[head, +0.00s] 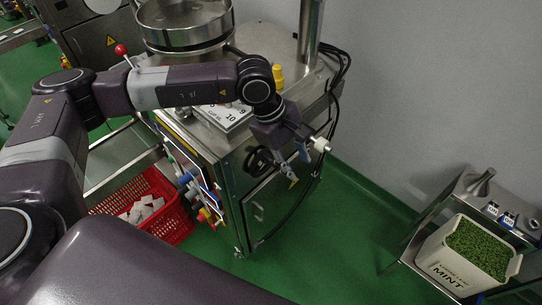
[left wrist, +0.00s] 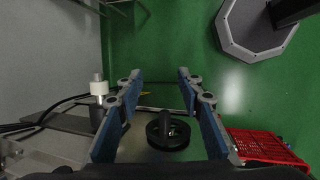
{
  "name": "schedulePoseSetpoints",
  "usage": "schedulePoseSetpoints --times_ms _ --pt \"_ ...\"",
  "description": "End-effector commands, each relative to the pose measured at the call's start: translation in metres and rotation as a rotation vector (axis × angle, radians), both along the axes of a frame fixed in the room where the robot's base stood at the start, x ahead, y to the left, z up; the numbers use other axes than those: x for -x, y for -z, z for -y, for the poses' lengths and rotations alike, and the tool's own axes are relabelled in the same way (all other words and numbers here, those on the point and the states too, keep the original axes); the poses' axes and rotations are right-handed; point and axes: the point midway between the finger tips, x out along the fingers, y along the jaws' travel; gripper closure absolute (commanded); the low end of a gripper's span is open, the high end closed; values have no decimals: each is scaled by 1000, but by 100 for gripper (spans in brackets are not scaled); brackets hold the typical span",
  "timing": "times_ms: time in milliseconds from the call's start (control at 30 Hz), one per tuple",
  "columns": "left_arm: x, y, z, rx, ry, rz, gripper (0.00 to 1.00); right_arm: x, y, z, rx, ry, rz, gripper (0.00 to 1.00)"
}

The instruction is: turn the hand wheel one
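The hand wheel (left wrist: 168,131) is a black ring with a central hub. In the left wrist view it sits low in the middle, between the two fingers of my left gripper (left wrist: 158,80). The fingers are spread wide apart, with blue pads, and hold nothing. In the head view a black wheel (head: 257,161) shows on the side of the steel machine (head: 230,185), partly hidden by my left wrist. My left gripper (head: 297,167) points downward beside that machine side. The gap between fingers and wheel is hard to judge. My right gripper is not in view.
A white knob (left wrist: 98,88) on a rod stands close to the left finger in the wrist view. A red crate (head: 165,217) with white packets sits on the floor. A mint bin (head: 470,256) stands at the right. Green floor (head: 340,240) between is clear.

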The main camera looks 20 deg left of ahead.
Motion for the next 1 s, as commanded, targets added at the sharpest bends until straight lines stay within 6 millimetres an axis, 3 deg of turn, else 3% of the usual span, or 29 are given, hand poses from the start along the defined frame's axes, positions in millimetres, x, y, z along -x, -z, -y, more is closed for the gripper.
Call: schedulePoseSetpoints --times_ms 33,100,233,700,1000 --pt "-11 -2 -29 -88 1 28 66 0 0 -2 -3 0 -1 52" --pt "-18 -4 -59 -184 3 47 66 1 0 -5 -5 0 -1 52" --pt "-25 -4 -87 -271 2 59 66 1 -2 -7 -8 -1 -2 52" --pt "-36 58 -85 -277 0 57 66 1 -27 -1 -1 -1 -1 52" --pt "-39 70 -84 -275 -1 61 66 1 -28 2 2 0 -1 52"
